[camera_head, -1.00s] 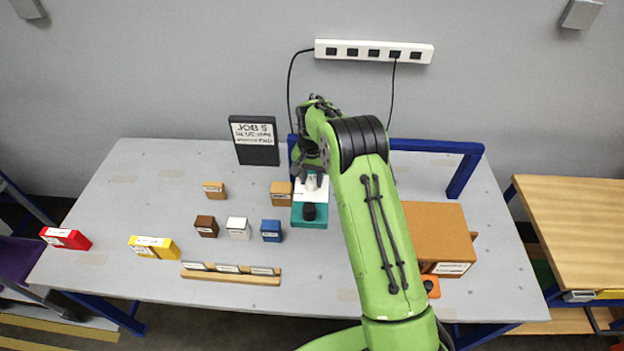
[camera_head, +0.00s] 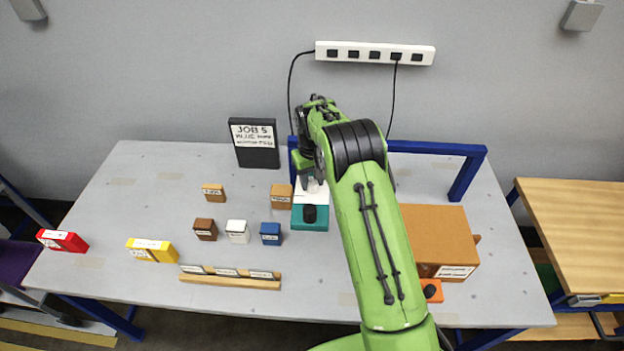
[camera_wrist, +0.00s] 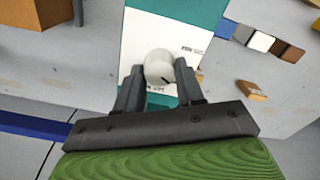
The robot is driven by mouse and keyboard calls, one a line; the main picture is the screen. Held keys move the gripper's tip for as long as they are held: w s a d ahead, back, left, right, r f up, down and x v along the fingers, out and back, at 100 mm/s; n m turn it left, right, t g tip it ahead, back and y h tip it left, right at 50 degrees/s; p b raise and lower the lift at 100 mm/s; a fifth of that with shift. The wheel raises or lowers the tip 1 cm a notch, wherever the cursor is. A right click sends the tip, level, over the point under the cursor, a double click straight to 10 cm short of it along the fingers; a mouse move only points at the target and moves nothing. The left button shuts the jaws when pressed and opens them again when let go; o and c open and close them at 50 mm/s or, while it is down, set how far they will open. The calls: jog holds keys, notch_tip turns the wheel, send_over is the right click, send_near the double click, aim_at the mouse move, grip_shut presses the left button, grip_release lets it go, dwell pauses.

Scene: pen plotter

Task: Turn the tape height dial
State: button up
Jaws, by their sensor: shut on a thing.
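The tape height dial (camera_wrist: 158,66) is a pale grey round knob with a dark mark, on a white panel of a teal device (camera_wrist: 180,8). In the wrist view my gripper (camera_wrist: 160,75) has one dark finger on each side of the dial and is shut on it. In the head view the teal device (camera_head: 309,224) stands near the table's middle, with a black knob (camera_head: 309,213) on its front part.
An orange-brown block (camera_head: 281,196) stands close left of the device. Brown (camera_head: 205,229), white (camera_head: 237,231) and blue (camera_head: 270,232) blocks are in front. A large brown box (camera_head: 437,238) is right. A black job sign (camera_head: 254,143) and blue frame (camera_head: 430,147) stand behind.

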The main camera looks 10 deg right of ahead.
aim_at(312, 182)
dwell(0.4)
jog(key=o, duration=1)
jog(key=shift+o, duration=0.2)
notch_tip(312, 182, up, 16)
jog(key=p, duration=0.1)
jog(key=shift+f, duration=0.15)
